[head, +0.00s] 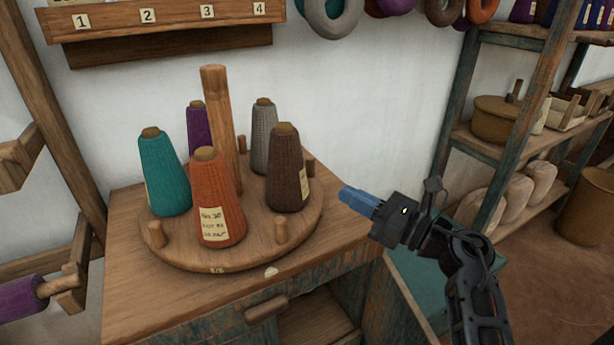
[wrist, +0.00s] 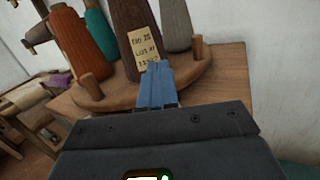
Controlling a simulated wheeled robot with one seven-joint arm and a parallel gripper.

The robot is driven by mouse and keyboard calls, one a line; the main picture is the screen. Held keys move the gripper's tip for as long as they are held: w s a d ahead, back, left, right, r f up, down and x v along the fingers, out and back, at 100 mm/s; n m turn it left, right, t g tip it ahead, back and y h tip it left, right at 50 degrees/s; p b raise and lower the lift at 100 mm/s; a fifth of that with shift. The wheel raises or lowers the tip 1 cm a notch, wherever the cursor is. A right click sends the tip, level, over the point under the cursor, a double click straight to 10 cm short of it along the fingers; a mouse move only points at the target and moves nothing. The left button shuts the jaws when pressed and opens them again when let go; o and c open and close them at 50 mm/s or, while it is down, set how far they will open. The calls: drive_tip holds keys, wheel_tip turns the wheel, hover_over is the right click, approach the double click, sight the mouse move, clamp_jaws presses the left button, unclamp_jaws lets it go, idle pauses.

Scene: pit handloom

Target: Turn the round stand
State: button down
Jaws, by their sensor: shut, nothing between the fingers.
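The round stand (head: 180,256) is a wooden disc on top of a small cabinet, with a thick upright post (head: 217,110) and short pegs (head: 281,230) around its rim. It bears several yarn cones: teal (head: 163,172), orange (head: 214,190), purple (head: 198,126), grey (head: 264,138) and brown (head: 285,168). My gripper (head: 346,195) has blue fingers, shut and empty, to the right of the stand, pointing left toward it. In the wrist view the fingers (wrist: 155,75) overlap the stand's rim (wrist: 195,95) below the brown cone (wrist: 128,40); contact cannot be told.
The cabinet top (head: 340,236) has bare wood in front and right of the stand. A numbered rack (head: 160,35) hangs on the wall behind. Shelves with baskets (head: 500,120) stand at the right. A wooden frame with a purple spool (head: 20,297) is at the left.

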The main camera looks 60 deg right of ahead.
sight(313, 170)
drive_tip(key=s+d+f+g+h, duration=0.1)
drive_tip(key=s+d+f+m+g+h, duration=0.1)
drive_tip(key=s+d+h, duration=0.1)
drive_tip(key=shift+s+d+f, duration=0.15)
drive_tip(key=shift+s+f, duration=0.05)
drive_tip(key=shift+s, duration=0.05)
drive_tip(key=p+x, duration=0.3)
drive_tip(key=x, duration=1.1)
drive_tip(key=shift+f, duration=0.1)
